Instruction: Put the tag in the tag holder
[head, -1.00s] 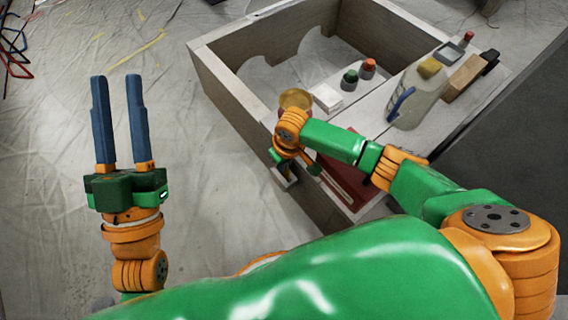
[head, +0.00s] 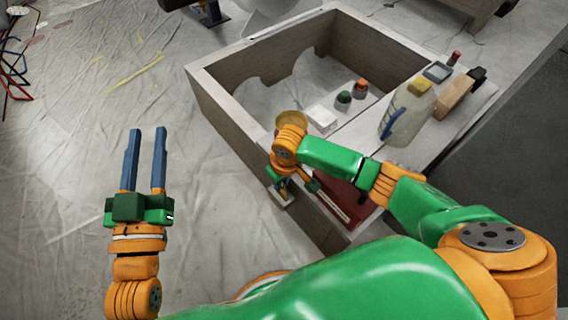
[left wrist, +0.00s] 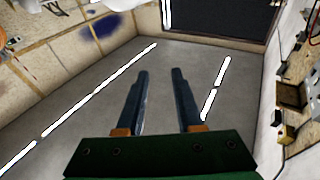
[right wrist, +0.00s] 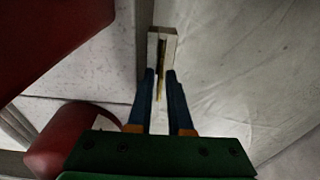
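A small pale tag holder (right wrist: 171,45) with a dark slot sits against the outer side of a wooden box; it also shows low on the box's near side in the head view (head: 282,197). A thin yellowish strip, which looks like the tag (right wrist: 159,88), stands at the slot, between my right fingers. My right gripper (right wrist: 160,74) is partly open at the holder, with narrow gaps beside the strip; in the head view its wrist partly hides it. How deep the tag sits is unclear. My left gripper (head: 148,132) is open and empty, over the floor left of the box.
The wooden box (head: 225,99) has a shelf holding a jug (head: 405,118), a wood block (head: 453,98), small bottles with green (head: 343,99) and red (head: 361,88) caps, and a white box (head: 322,117). A red object (head: 342,195) lies near the right wrist.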

